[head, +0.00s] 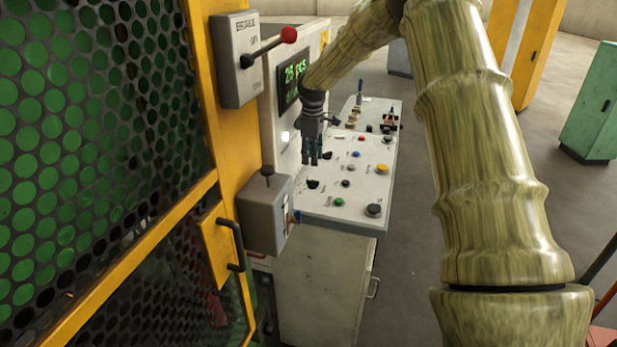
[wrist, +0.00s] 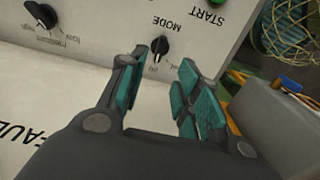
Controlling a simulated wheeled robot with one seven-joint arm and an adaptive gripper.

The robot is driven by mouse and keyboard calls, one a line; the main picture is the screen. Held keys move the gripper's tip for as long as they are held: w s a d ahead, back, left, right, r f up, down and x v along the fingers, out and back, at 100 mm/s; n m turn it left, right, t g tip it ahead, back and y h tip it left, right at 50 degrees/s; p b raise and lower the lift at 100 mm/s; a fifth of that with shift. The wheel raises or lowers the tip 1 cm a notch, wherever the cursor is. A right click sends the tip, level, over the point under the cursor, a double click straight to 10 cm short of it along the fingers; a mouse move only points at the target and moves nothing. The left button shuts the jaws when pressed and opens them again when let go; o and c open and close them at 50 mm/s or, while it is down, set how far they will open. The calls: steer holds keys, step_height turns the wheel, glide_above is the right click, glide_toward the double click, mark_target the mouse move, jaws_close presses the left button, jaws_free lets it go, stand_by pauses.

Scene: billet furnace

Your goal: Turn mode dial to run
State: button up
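The mode dial (wrist: 160,47) is a black knob with a pale pointer line, below an upside-down MODE label in the wrist view. Small position words around it are too small to read. In the head view it appears to be the black knob (head: 313,184) at the left edge of the panel. My gripper (wrist: 170,72) is open, its teal-padded fingers apart and nothing between them. The dial shows just beyond the gap between the fingertips, apart from them. In the head view my gripper (head: 311,158) hangs above the sloped panel (head: 325,209).
A green START button (head: 339,202), a yellow button (head: 382,169) and several other knobs sit on the panel. A grey lever box (head: 265,215) stands close in front. A display (head: 289,77), a red-knobbed lever (head: 288,35) and a yellow-framed mesh guard (head: 205,190) border the left.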

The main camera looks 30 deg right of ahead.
mark_target(314, 181)
steer(key=shift+s+d+f+p, duration=0.15)
steer(key=shift+s+f+p, duration=0.1)
steer(key=shift+f, duration=0.35)
steer(key=shift+s+d+f+p, duration=0.15)
steer(key=shift+s+f, duration=0.1)
steer(key=shift+f, duration=0.35)
steer(key=f, duration=0.2)
steer(key=w+f+p, duration=0.1)
steer(key=f, duration=0.1)
steer(key=shift+w+a+f, duration=0.1)
steer(key=shift+w+f, duration=0.1)
steer(key=shift+f, duration=0.15)
steer(key=shift+s+f, duration=0.4)
steer(key=shift+f, duration=0.05)
steer(key=shift+w+f, duration=0.25)
steer(key=shift+f, duration=0.35)
steer(key=shift+s+r, duration=0.1)
steer(key=shift+c, duration=1.2)
jaws_close()
